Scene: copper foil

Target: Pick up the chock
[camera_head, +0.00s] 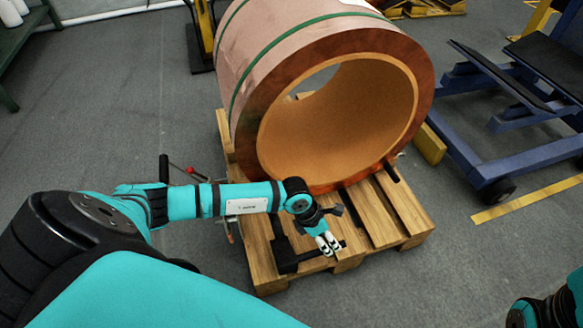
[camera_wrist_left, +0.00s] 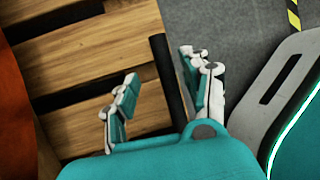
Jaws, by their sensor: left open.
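The chock (camera_head: 285,256) looks like a dark block with a thin black bar, lying at the front edge of the wooden pallet below the copper coil (camera_head: 405,58). My left gripper (camera_head: 328,244) is over the bar's right end in the head view. In the left wrist view my left gripper (camera_wrist_left: 162,75) is open, with a finger on either side of a black bar (camera_wrist_left: 168,75), apparently the chock's handle. Contact cannot be told. The chock's block is not clear in that view. My right gripper is not in view.
The wooden pallet (camera_head: 405,210) carries the coil, which stands close behind my left gripper. A blue cart (camera_head: 530,153) stands at the right. A lever with a red knob (camera_head: 189,170) is just behind my left forearm. Grey floor is free in front of the pallet.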

